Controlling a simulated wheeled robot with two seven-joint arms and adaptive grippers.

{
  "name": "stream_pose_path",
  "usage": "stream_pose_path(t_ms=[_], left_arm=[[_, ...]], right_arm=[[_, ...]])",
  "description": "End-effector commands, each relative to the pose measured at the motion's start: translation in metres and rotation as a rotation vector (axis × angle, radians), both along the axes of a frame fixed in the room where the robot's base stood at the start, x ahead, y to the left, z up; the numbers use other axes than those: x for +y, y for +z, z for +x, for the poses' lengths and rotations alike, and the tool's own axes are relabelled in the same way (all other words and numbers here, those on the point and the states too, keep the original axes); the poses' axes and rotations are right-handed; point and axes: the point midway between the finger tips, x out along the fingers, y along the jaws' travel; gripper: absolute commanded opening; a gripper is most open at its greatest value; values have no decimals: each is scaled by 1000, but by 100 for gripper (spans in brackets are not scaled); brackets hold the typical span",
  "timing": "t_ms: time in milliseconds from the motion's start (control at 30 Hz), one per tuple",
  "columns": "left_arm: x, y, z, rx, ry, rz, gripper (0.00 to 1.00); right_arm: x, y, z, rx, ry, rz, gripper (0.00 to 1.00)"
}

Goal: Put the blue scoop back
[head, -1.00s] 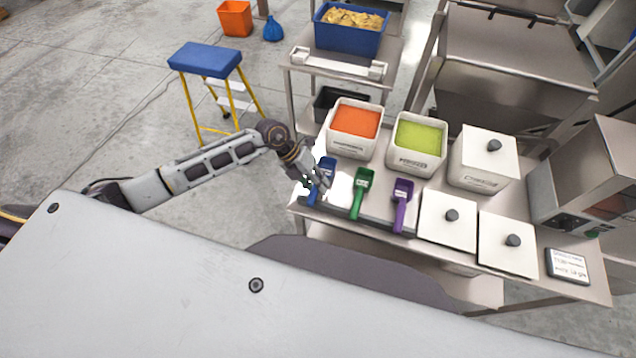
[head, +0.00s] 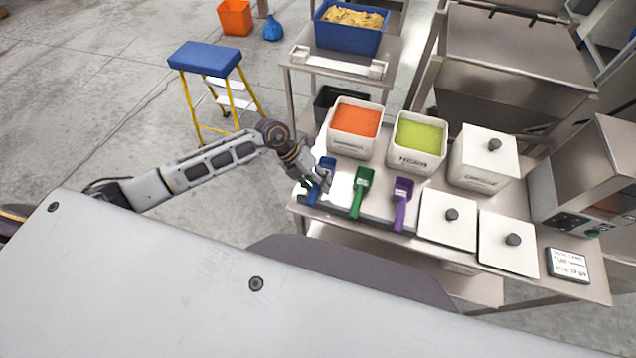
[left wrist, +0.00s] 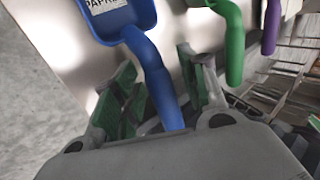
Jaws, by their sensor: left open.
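The blue scoop (head: 327,168) lies at the left end of the row of scoops on the steel table, with its handle toward the front edge. In the left wrist view its handle (left wrist: 160,85) runs down between the two green-padded fingers. My left gripper (head: 319,184) is at this handle. In the left wrist view the left gripper (left wrist: 163,90) is open, with a finger on each side of the handle and a visible gap on the right. The scoop's label is partly cut off by the wrist view's top edge. My right gripper is not in view.
A green scoop (head: 361,190) and a purple scoop (head: 401,203) lie to the right. Bins of orange (head: 352,145) and green (head: 413,160) contents stand behind. Two white lids (head: 447,232) lie flat at the right. A blue-topped step stool (head: 204,58) stands left on open floor.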

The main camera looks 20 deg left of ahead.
Motion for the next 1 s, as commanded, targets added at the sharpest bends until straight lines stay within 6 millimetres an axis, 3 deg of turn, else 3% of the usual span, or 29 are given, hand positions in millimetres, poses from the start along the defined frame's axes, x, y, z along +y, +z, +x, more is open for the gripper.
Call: stream_pose_path(t_ms=[367, 1000], left_arm=[[12, 18, 1, -2, 1, 2, 43], [56, 83, 2, -1, 0, 2, 43]], right_arm=[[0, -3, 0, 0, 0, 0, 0], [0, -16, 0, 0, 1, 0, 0]])
